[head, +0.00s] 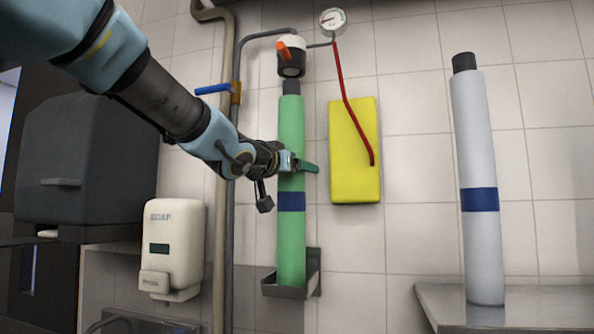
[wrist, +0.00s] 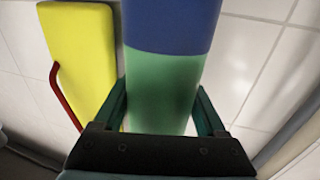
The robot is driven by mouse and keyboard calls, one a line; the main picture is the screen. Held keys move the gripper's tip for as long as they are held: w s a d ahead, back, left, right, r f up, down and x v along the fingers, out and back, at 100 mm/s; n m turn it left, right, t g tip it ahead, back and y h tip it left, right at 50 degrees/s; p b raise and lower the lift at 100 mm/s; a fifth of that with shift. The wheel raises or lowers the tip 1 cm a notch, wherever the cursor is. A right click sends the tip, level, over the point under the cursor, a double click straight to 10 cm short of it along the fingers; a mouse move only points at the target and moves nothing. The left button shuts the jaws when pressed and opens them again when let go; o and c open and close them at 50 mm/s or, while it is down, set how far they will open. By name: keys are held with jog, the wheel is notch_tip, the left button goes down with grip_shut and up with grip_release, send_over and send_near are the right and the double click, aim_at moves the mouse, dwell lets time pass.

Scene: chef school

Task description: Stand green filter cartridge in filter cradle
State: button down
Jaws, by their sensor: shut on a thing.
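The green filter cartridge (head: 291,240) is a tall upright cylinder with a blue band and a dark top end. Its bottom end is at the metal filter cradle (head: 313,268) on the wall, behind the cradle's low front lip. Its dark top is just below the black and white filter head with an orange lever (head: 291,55); I cannot tell whether they touch. My gripper (head: 298,165) is shut on the cartridge above the blue band. In the wrist view the fingers lie on both sides of the green body (wrist: 162,95).
A white cartridge (head: 477,140) with a blue band stands on a metal table (head: 430,295) at the right. A yellow block (head: 345,170) with a red hose (head: 350,105) is right of the cartridge. A vertical pipe (head: 222,230) and soap dispenser (head: 173,245) are at the left.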

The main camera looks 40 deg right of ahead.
jog(key=shift+c, duration=1.3)
grip_release()
jog(key=shift+r, duration=0.15)
jog(key=shift+o, duration=1.3)
jog(key=b+v, duration=0.1)
jog(key=v, duration=1)
jog(key=shift+b, duration=0.3)
